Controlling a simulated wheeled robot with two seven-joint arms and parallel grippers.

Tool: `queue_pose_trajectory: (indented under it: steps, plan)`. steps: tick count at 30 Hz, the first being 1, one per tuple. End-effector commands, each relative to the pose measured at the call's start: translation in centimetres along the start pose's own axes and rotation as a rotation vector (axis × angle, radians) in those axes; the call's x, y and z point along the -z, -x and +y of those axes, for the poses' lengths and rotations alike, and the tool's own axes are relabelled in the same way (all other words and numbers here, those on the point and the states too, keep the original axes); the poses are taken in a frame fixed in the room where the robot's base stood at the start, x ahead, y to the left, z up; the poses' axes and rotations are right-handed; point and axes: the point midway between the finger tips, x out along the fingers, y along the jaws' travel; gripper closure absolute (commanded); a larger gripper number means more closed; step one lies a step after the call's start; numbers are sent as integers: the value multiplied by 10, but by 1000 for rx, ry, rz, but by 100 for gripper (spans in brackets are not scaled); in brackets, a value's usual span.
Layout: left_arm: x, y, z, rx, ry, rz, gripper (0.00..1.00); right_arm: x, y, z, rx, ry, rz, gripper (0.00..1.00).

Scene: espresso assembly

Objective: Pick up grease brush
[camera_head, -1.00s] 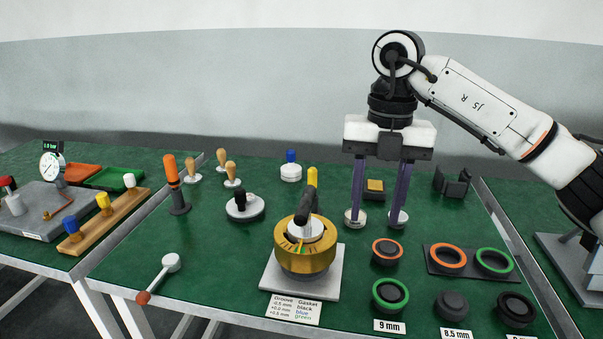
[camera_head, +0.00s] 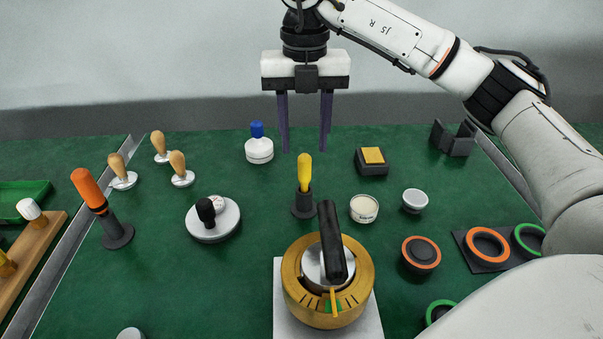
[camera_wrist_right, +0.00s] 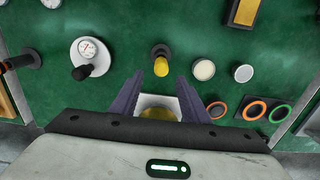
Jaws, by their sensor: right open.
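A yellow-handled tool (camera_head: 304,172) stands upright in a dark holder on the green table; it looks like the grease brush, though its bristles are hidden. An orange-handled tool (camera_head: 88,189) leans in a similar holder at the left. My right gripper (camera_head: 305,150) is open and empty, fingers pointing down, in the air above or behind the yellow handle. In the right wrist view the yellow tool (camera_wrist_right: 160,52) shows just beyond the gap between the fingertips (camera_wrist_right: 160,76), apart from both. My left gripper is not in view.
A brass grinder-like device (camera_head: 294,280) with a black handle stands in front. A cream tub (camera_head: 364,208) and a small white-topped pot (camera_head: 415,201) stand right of the yellow tool. A gauge puck (camera_head: 228,222) is at left, a blue-capped bottle (camera_head: 259,150) behind.

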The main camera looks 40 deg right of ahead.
Motion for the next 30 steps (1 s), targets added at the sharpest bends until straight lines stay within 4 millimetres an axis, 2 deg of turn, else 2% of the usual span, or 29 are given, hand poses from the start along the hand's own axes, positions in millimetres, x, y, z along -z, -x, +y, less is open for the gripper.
queue_pose_trajectory:
  steps: [5, 13, 22, 23, 30]
  plan:
    - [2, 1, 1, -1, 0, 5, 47, -1, -14, -1, 1, 1, 2, 58]
    - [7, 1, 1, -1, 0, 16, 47, -5, -52, -3, 1, 1, 1, 58]
    - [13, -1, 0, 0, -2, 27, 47, -5, -58, -3, 0, 2, 0, 58]
    - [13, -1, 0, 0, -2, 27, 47, -5, -58, -3, 0, 2, 0, 60]
    - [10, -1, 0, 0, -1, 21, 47, -5, -58, -3, -1, 1, 0, 100]
